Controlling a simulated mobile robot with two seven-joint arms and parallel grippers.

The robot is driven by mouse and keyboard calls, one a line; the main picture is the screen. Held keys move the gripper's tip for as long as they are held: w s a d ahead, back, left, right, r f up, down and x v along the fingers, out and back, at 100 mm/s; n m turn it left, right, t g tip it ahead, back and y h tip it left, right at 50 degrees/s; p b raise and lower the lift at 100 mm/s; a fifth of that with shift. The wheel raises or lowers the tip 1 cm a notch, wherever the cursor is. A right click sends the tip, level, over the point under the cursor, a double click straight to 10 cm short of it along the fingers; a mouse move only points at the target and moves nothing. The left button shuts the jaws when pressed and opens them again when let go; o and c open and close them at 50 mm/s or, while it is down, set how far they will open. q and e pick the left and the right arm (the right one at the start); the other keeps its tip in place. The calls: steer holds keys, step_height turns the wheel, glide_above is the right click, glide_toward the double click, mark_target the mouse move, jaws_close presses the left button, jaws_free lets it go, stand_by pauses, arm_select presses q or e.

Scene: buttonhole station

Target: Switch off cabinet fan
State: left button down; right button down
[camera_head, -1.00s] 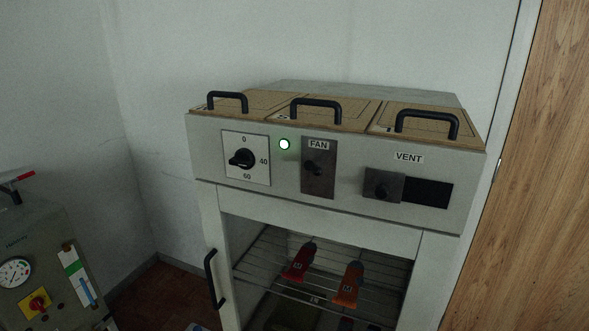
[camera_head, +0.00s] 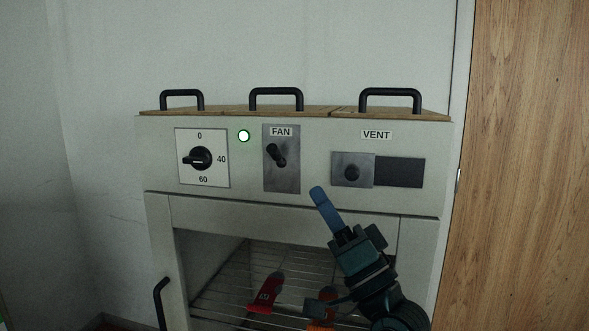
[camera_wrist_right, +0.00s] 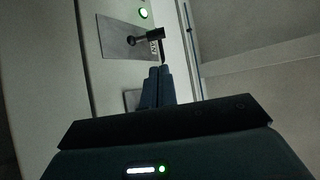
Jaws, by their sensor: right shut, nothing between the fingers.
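The cabinet (camera_head: 300,205) has a front panel with a plate labelled FAN. The black fan toggle lever (camera_head: 276,154) sits on this grey plate (camera_head: 284,180), its knob up and to the left. A lit green lamp (camera_head: 243,135) is left of it. In the right wrist view the fan lever (camera_wrist_right: 147,37) and the lamp (camera_wrist_right: 143,13) show beyond my fingers. My right gripper (camera_head: 320,192) is shut and empty, below and right of the fan plate, apart from the lever in the head view. It also shows in the right wrist view (camera_wrist_right: 160,72). My left gripper is not in view.
A rotary dial (camera_head: 200,159) marked 0, 40 and 60 is on the left. A VENT slider (camera_head: 351,170) is on the right. Black handles (camera_head: 276,93) stand on top. Red and orange tools (camera_head: 266,292) lie on the rack inside. A wooden door (camera_head: 525,170) is at right.

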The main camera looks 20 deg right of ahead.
mark_target(275, 155)
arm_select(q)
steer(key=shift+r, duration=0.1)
arm_select(e)
steer(key=shift+r, duration=0.15)
steer(key=p+x, duration=0.2)
steer(key=x, duration=0.6)
steer(key=shift+w+r+p, duration=0.25)
steer(key=shift+p, duration=0.05)
steer(key=shift+w+a+r, duration=0.25)
steer(key=shift+w+r, duration=0.05)
steer(key=shift+w, duration=0.2)
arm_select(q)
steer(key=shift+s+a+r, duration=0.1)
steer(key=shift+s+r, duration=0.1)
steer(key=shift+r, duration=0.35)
arm_select(e)
steer(key=shift+s+f+n+y+b, duration=0.1)
steer(key=shift+f+n+y+b, duration=0.25)
steer(key=shift+b, duration=0.25)
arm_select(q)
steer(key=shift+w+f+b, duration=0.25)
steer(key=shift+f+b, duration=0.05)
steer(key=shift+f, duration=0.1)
arm_select(e)
steer(key=shift+r+n+y, duration=0.1)
steer(key=shift+n+y, duration=0.15)
steer(key=shift+y, duration=0.1)
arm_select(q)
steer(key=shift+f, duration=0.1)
